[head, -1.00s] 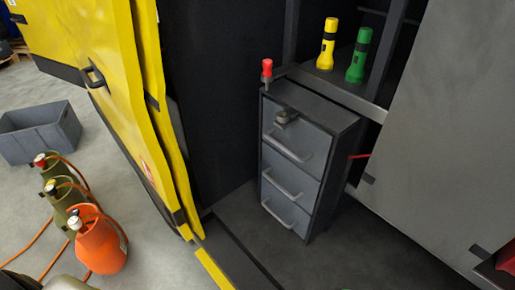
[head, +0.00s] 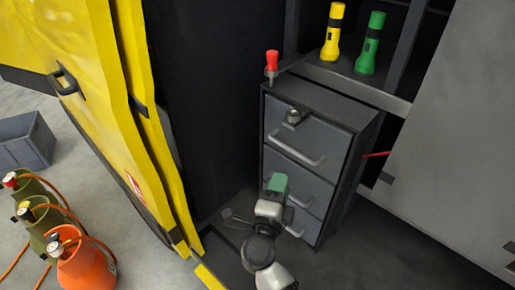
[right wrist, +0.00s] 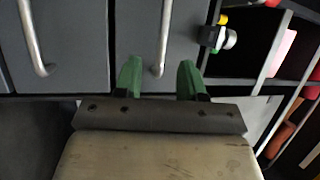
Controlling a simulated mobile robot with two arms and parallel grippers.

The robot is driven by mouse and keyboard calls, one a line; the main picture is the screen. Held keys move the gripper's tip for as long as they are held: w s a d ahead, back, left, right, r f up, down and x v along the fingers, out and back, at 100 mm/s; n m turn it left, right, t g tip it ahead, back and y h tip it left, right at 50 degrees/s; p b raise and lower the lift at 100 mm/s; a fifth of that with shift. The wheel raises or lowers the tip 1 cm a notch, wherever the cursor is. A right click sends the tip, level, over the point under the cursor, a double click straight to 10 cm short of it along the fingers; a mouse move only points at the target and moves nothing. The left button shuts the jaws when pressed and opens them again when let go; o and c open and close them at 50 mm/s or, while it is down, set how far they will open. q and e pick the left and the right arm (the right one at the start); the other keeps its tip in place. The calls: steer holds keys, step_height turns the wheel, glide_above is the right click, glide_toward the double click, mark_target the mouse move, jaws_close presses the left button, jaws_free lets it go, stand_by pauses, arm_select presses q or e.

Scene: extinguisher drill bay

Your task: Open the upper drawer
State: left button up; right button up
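The dark grey cabinet (head: 349,150) has three stacked drawers, all shut. The upper drawer (head: 325,134) has a pale bar handle (head: 297,152) and a small metal knob or latch (head: 293,116) above it. My right gripper (head: 278,184), with green fingertips, is in front of the middle drawer, below the upper handle. In the right wrist view the gripper (right wrist: 160,80) is open and empty. There the upper drawer's handle (right wrist: 163,38) appears sideways, its near end in line with the gap between the fingertips; contact is not visible. My left gripper is not in view.
A red-topped object (head: 272,65) stands on the cabinet. Yellow (head: 333,32) and green (head: 370,45) flashlights stand on the shelf (head: 350,82) behind. A yellow door (head: 150,120) stands left, a grey panel (head: 455,130) right. Gas bottles (head: 85,265) and a crate (head: 25,140) are left.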

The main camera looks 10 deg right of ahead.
mark_target(293, 153)
steer(key=shift+m, duration=0.4)
steer(key=x, duration=0.3)
steer(key=p+x, duration=0.1)
steer(key=x, duration=0.2)
steer(key=p+x, duration=0.1)
steer(key=x, duration=0.2)
steer(key=shift+w+d+r, duration=0.15)
steer(key=shift+d+r, duration=0.25)
steer(key=shift+d, duration=0.05)
steer(key=shift+w+d, duration=0.3)
steer(key=shift+w, duration=0.2)
jaws_close()
